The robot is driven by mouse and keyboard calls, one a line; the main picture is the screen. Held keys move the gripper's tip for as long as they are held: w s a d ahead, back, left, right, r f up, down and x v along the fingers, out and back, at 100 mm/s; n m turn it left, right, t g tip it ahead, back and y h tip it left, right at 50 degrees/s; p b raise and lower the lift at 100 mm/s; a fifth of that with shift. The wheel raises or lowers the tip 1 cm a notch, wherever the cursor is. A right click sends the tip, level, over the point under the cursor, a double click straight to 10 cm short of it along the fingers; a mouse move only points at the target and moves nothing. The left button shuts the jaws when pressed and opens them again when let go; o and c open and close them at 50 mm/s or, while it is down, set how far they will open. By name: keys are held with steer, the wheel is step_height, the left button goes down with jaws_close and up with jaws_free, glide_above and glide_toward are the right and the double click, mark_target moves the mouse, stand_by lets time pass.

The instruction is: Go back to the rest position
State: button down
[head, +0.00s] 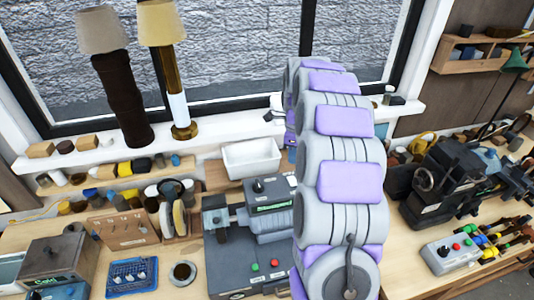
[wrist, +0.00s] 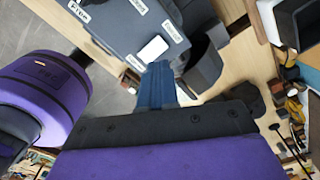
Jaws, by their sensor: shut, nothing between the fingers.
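My gripper (wrist: 157,72) shows in the wrist view as two blue fingers pressed together, shut and empty. It points up the picture toward a grey labelled box (wrist: 125,28), with a small white patch (wrist: 152,48) just beyond the tips. I cannot tell how far the tips are from the box. In the head view my grey and purple arm rises in front of the bench, and the gripper is hidden.
The wooden bench (head: 420,272) is crowded. A grey machine (head: 245,250) stands left of my arm, a black machine (head: 450,175) and a button box (head: 450,252) to the right. Two lamps (head: 125,95) (head: 172,75) stand on the windowsill. A white bin (head: 252,158) sits below it.

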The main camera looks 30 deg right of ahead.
steer(key=s+a+f+n+b, duration=0.4)
steer(key=s+a+n+b, duration=0.6)
steer(key=s+a+n, duration=0.6)
steer(key=s+a+f+n+g+b, duration=0.1)
steer(key=s+a+f+n+b, duration=0.3)
steer(key=s, duration=0.5)
steer(key=s+a+f+n+b, duration=0.5)
steer(key=s+f, duration=0.3)
steer(key=s, duration=0.2)
steer(key=shift+s+a+f+n+g, duration=0.25)
steer(key=shift+n+g, duration=0.15)
steer(key=shift+n, duration=0.5)
